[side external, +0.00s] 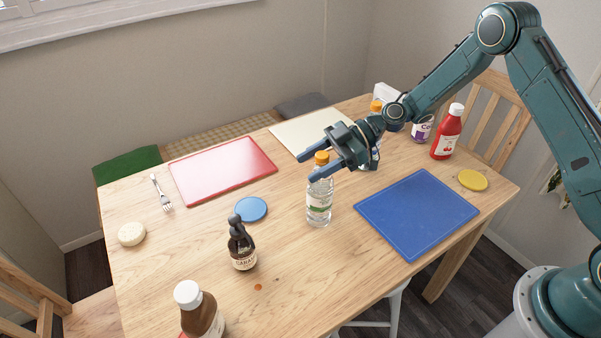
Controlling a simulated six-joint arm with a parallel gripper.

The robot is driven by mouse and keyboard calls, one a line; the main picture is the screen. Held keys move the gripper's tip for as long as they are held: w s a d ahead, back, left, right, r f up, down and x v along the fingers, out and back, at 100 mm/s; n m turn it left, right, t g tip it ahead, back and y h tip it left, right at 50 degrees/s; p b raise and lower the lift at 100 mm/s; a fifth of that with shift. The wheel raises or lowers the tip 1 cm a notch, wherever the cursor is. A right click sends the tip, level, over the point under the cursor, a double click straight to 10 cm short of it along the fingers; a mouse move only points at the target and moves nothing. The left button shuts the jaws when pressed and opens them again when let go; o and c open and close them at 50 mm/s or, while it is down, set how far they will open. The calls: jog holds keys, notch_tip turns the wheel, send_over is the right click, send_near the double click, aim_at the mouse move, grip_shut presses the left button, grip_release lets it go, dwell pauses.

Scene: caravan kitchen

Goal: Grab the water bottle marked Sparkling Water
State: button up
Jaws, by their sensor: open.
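A clear bottle (319,203) with an orange cap and a white-and-green label stands upright near the middle of the table. Its label is too small to read. My gripper (309,167) is open at the height of the bottle's cap and neck, with its fingers pointing left. The fingers appear on either side of the cap in this view; I cannot tell whether they touch it. A second orange-capped bottle (376,106) stands behind my gripper, mostly hidden, its label not readable.
A blue board (417,214) lies right of the bottle, a blue disc (251,209) left. A dark sauce bottle (242,248) and brown bottle (201,315) stand in front. A red bottle (447,135) and a can (422,129) stand back right. A red board (223,170) lies back left.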

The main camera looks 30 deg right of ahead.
jog(key=shift+c, duration=0.2)
grip_shut()
jog(key=shift+r, duration=0.1)
notch_tip(320, 180, up, 20)
dwell(1.0)
dwell(0.4)
